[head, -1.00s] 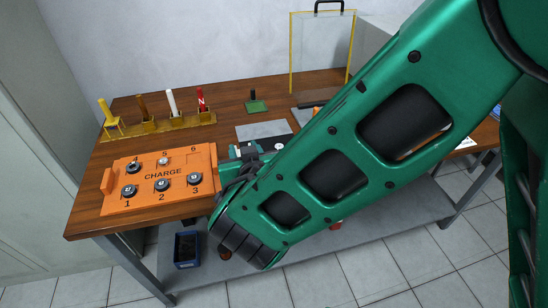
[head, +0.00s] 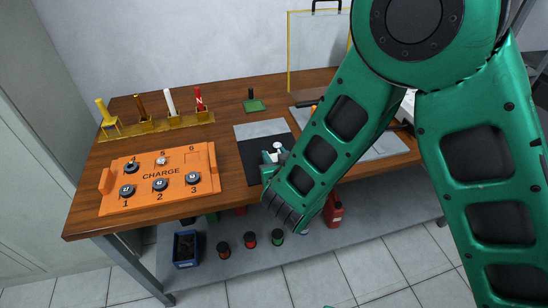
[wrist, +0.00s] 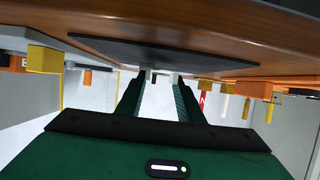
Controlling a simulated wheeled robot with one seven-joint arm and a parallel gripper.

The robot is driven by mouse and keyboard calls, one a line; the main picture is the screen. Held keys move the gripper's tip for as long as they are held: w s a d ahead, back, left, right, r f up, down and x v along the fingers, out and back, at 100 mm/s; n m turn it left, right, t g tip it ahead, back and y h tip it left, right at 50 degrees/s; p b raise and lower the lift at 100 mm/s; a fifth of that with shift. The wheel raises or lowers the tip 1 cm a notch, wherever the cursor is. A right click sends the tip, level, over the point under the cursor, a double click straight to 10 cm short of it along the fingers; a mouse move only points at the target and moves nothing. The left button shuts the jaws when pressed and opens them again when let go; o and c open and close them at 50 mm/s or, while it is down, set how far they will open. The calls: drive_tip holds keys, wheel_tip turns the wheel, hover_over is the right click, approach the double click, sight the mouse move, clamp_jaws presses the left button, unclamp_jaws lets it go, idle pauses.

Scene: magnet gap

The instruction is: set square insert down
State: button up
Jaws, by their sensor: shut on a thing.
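My gripper (head: 270,157) is low over the black mat (head: 251,153) near the table's front edge in the head view. In the wrist view my gripper (wrist: 159,78) has its fingers closed around a small pale piece, mostly hidden at the fingertips. I take this to be the square insert (wrist: 161,74); its shape is too small to tell. A small pale round-topped thing (head: 278,147) shows right at my gripper in the head view; I cannot tell whether it is held. I cannot tell whether the insert touches the mat.
The orange CHARGE board (head: 135,190) with several dark round pieces lies to the left. A grey plate (head: 259,128) adjoins the black mat, and a green stand (head: 253,105) is farther back. Bare table lies between board and mat.

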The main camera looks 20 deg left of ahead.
drive_tip(key=shift+f, duration=0.5)
drive_tip(key=shift+f, duration=0.15)
drive_tip(key=o, duration=1.1)
